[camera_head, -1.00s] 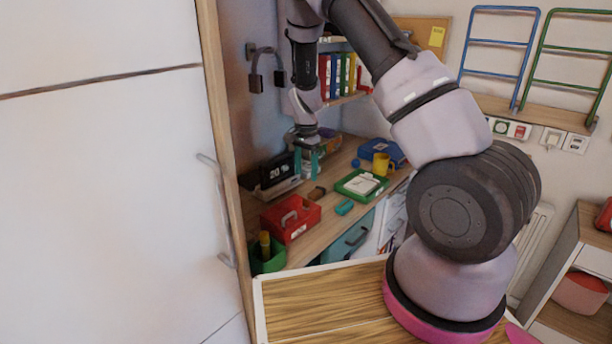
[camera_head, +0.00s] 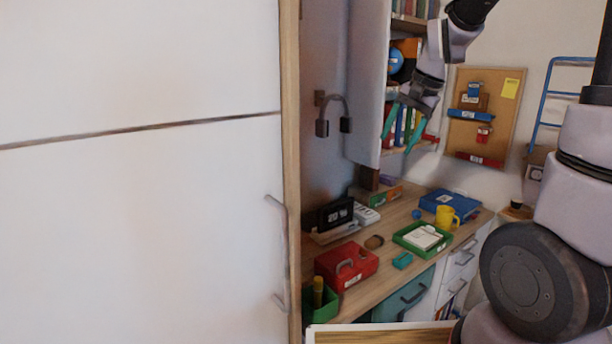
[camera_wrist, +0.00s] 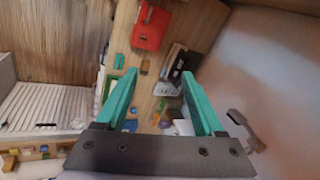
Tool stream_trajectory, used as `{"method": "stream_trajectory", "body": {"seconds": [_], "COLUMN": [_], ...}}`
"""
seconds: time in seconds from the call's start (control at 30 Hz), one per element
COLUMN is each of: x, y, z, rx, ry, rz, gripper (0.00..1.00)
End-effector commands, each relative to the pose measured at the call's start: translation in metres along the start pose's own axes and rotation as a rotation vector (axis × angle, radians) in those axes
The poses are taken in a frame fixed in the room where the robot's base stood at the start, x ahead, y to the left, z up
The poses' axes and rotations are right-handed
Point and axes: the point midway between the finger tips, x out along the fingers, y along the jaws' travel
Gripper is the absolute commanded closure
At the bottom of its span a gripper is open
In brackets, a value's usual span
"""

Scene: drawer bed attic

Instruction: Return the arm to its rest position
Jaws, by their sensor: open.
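My gripper (camera_head: 402,130) is in the upper right of the head view, raised in front of the wall shelf and above the desk. Its two teal fingers are spread apart. In the wrist view my gripper (camera_wrist: 160,98) points down toward the desk, with the fingers wide apart and nothing held between them. My arm runs from the upper middle off the top edge of the head view, and its lower links stand at the right.
The desk (camera_head: 385,255) holds a red box (camera_head: 346,265), a green tray (camera_head: 422,238), a yellow mug (camera_head: 446,216), a blue box (camera_head: 449,204) and a clock (camera_head: 335,214). A white cabinet door (camera_head: 140,220) fills the left.

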Motion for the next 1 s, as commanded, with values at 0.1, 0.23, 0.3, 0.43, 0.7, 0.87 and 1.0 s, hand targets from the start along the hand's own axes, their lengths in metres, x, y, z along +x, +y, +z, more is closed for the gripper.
{"method": "stream_trajectory", "body": {"seconds": [0.1, 0.23, 0.3, 0.43, 0.7, 0.87, 1.0], "x": [-0.046, -0.084, -0.1, -0.12, -0.133, -0.133, -0.133], "y": [0.014, 0.033, 0.045, 0.064, 0.083, 0.083, 0.083], "z": [0.022, 0.049, 0.064, 0.088, 0.111, 0.112, 0.111], "rx": [-0.072, -0.157, -0.201, -0.274, -0.342, -0.344, -0.344], "ry": [0.055, 0.12, 0.159, 0.225, 0.292, 0.294, 0.294], "rz": [-0.051, -0.083, -0.093, -0.099, -0.092, -0.091, -0.092], "gripper": [0.3, 0.3, 0.3, 0.3, 0.3, 0.3, 0.3]}}
